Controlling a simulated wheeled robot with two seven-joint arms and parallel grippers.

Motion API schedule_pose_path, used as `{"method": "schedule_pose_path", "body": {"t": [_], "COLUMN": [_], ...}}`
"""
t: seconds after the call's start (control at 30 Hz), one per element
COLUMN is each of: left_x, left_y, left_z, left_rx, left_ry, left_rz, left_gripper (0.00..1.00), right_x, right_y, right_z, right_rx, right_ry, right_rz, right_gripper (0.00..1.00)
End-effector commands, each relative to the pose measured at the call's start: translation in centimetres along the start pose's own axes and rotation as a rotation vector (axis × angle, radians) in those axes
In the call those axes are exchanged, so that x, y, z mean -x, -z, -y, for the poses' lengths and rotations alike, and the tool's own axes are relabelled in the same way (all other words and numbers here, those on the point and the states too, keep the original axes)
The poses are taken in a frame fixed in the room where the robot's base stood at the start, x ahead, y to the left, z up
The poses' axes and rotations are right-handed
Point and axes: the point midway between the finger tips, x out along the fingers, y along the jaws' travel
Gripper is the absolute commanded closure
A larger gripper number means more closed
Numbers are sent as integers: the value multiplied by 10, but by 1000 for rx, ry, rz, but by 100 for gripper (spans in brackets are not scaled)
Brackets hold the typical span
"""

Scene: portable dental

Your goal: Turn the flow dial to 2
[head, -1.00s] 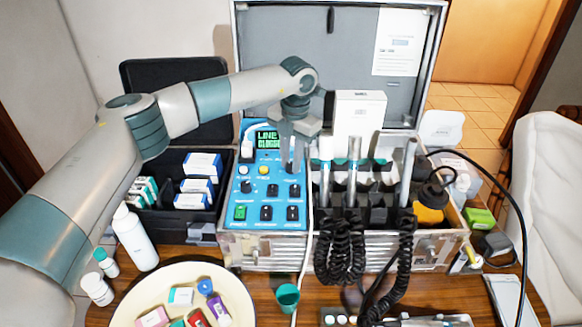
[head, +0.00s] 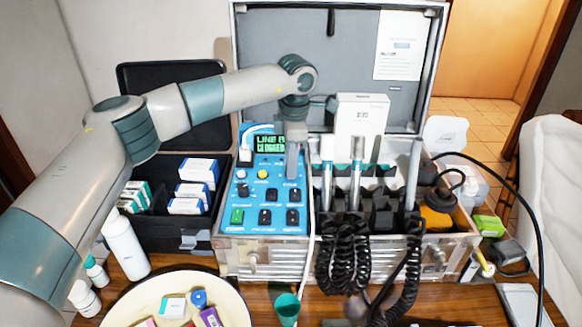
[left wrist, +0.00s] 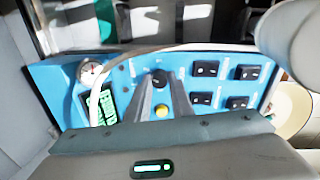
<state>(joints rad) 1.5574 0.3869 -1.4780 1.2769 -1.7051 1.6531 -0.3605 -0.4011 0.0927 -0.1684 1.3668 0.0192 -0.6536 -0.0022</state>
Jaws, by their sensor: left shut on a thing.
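The blue control panel (head: 253,203) sits in the left part of the open metal case, with knobs, switches and a green-lit display (head: 270,143) that seems to read a clogged line. My left gripper (head: 291,176) points down at the panel's upper right, right of the yellow button (head: 262,174). It hides what it holds in the head view. In the left wrist view, my fingers (left wrist: 166,82) close on a black knob, the flow dial (left wrist: 158,77), on the panel. The dial's marks are too small to read. My right gripper is not in view.
Handpieces with coiled black cords (head: 343,255) stand just right of the panel. A white box (head: 360,120) stands behind them. The raised case lid (head: 290,50) is behind the arm. A round tray (head: 140,300) and a white bottle (head: 124,245) are at the front left.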

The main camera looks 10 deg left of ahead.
Motion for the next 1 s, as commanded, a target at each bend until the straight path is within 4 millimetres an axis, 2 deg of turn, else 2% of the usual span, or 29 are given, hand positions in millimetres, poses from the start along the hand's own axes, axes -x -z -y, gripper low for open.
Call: {"method": "schedule_pose_path", "body": {"t": [0.6, 0.63, 0.7, 1.0], "left_x": [2, 2, 2, 1], "left_y": [0, 0, 0, 0], "left_z": [-1, -1, -1, 0], "left_rx": [-64, -63, -63, -64], "left_ry": [-6, -6, -6, -4], "left_rz": [5, 5, 5, 4], "left_gripper": [100, 77, 61, 61], "right_x": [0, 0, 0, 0], "right_y": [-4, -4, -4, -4], "right_z": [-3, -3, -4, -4], "right_rx": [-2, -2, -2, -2], "right_ry": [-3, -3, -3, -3], "right_rz": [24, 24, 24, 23], "right_gripper": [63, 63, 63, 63]}}
